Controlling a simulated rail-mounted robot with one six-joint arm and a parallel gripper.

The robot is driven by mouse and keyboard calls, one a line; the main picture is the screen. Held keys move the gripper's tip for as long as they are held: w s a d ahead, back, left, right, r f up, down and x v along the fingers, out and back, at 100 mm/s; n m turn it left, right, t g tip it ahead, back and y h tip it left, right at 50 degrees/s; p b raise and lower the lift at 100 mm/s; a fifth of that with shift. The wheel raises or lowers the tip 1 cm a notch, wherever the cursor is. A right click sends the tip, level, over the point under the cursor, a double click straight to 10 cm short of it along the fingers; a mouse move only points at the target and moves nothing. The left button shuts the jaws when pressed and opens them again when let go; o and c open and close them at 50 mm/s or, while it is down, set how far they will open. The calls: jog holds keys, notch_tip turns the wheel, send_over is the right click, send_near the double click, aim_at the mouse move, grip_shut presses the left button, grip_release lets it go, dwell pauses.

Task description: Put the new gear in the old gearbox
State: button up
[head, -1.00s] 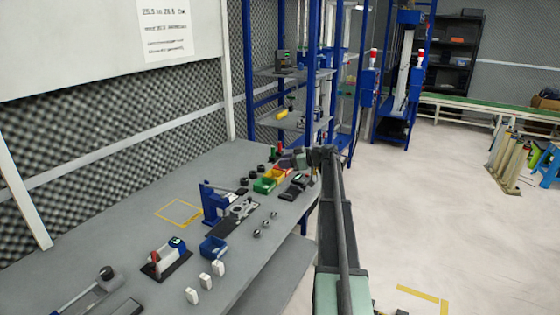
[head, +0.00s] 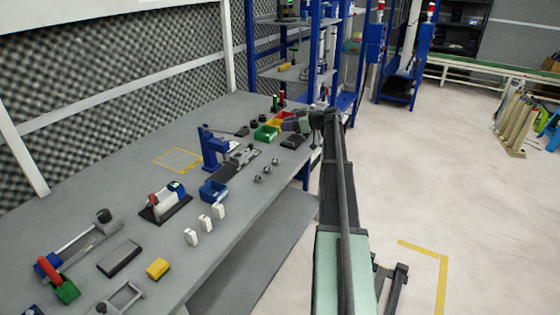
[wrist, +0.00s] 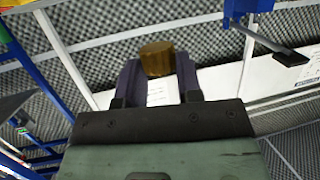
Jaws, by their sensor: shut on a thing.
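My gripper (wrist: 158,70) is shut on a brown-gold piece (wrist: 157,56) in the wrist view, held between the two dark fingertips. It looks like the gear seen from the side, though its teeth cannot be made out. In the head view my gripper (head: 304,124) is at the far right end of the grey bench, beside the coloured bins. A grey metal fixture on a dark plate (head: 240,160), perhaps the gearbox, sits in front of the blue press (head: 213,148). Which part is the old gearbox cannot be told for certain.
White blocks (head: 205,223) and a yellow box (head: 157,268) are nearer. Blue shelving (head: 290,72) stands behind.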

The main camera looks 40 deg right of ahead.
aim_at(288, 156)
notch_tip(288, 156, down, 12)
jog(key=b, duration=0.9)
jog(key=shift+f+b, duration=0.2)
jog(key=shift+b, duration=0.1)
jog(key=shift+r+p, duration=0.3)
jog(key=shift+f, duration=0.25)
jog(key=o, duration=0.9)
jog(key=shift+o, duration=0.2)
jog(key=p+v, duration=0.3)
jog(key=v, duration=0.7)
jog(key=shift+s+d+r, duration=0.25)
jog(key=shift+d, duration=0.05)
jog(key=shift+o, duration=0.4)
